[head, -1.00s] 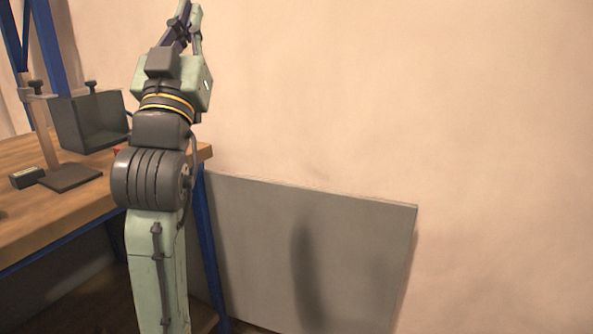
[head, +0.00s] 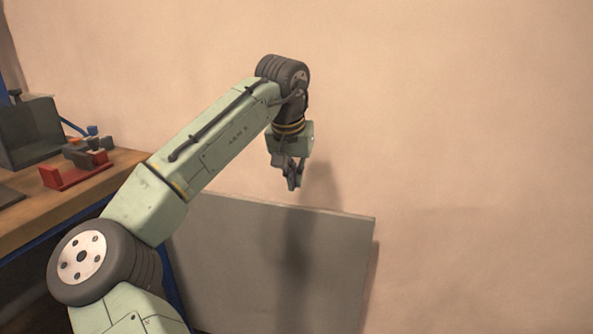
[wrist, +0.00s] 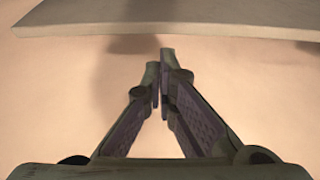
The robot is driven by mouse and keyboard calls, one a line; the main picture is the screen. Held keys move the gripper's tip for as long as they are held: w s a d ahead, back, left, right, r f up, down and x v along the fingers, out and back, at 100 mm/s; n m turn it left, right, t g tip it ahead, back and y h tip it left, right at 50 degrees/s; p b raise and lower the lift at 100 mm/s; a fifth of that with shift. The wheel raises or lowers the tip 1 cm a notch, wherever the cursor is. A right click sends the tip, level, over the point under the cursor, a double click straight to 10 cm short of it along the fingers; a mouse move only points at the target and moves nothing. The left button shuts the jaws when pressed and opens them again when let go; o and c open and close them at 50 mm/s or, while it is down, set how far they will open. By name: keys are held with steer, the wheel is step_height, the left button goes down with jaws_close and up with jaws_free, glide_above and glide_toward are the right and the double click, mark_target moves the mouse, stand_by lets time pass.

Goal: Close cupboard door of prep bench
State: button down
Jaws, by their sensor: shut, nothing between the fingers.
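The cupboard door (head: 235,265) is a flat grey panel. It stands open, reaching out to the right from beside the prep bench (head: 35,222) in the head view. My gripper (head: 293,184) is shut and empty, pointing down near the door's top edge. In the wrist view my shut fingertips (wrist: 163,60) show just short of the edge of the door (wrist: 215,16), with a gap in the picture between them. I cannot tell whether the gripper is in front of or behind the door. My arm hides the door's hinge side and part of the bench.
On the wooden bench top are a dark grey box (head: 30,132), a red holder (head: 78,172) and small blue and grey pieces. The pale wall (head: 470,140) fills the background. The area to the right of the door looks clear.

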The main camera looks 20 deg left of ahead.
steer(key=x, duration=0.6)
stand_by(0.3)
